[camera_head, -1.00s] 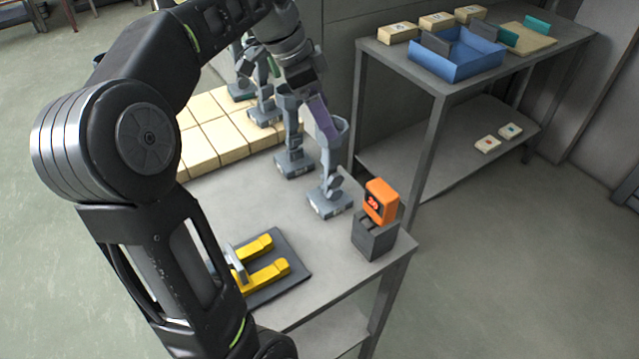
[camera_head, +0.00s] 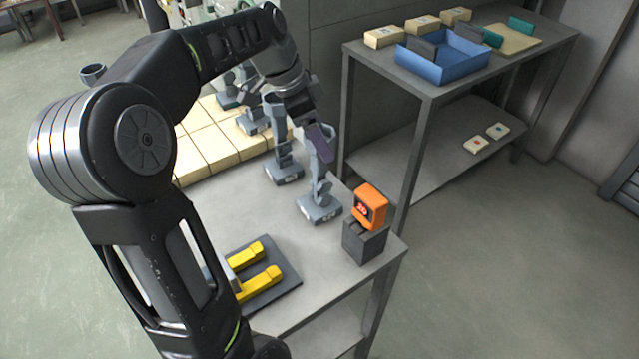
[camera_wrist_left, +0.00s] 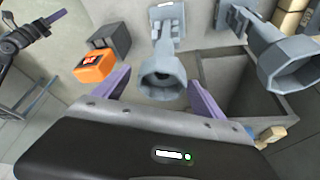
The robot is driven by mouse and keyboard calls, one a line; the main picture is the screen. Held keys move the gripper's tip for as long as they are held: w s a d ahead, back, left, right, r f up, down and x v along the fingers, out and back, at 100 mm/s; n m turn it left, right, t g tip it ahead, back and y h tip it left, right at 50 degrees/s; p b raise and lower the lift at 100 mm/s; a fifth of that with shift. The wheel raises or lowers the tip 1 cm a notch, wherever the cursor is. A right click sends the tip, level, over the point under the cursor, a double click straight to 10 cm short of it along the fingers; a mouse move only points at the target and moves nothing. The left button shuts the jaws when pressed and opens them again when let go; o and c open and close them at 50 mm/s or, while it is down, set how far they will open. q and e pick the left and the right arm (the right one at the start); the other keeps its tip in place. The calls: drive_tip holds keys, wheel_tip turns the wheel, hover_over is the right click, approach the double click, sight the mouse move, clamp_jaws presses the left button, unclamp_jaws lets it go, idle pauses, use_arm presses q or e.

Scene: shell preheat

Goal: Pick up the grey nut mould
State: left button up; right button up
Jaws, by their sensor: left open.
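Several grey moulds with a flared cup on top and a labelled foot stand in a row on the table; I cannot read which label marks the nut mould. The nearest grey mould (camera_head: 320,207) stands upright at the row's front end. My left gripper (camera_head: 314,142), with purple fingers, is at its cup. In the left wrist view the mould's cup (camera_wrist_left: 163,76) lies between the two open fingers (camera_wrist_left: 160,88), with gaps visible at both sides. A neighbouring mould (camera_wrist_left: 268,48) shows to the right there.
An orange display unit (camera_head: 370,205) on a dark block (camera_head: 364,242) stands close beside the mould. A dark mat (camera_head: 285,277) with yellow prongs (camera_head: 260,283) lies in front. Pale bricks (camera_head: 208,146) are behind. A shelf with a blue tray (camera_head: 445,72) stands at the right.

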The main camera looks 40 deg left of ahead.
sight(319, 175)
use_arm(q)
drive_tip(key=x, duration=0.3)
drive_tip(key=shift+w+f+p, duration=0.1)
drive_tip(key=shift+f+p, duration=0.1)
drive_tip(key=shift+p, duration=0.15)
drive_tip(key=shift+c, duration=0.4)
clamp_jaws()
idle(0.5)
drive_tip(key=shift+r, duration=0.1)
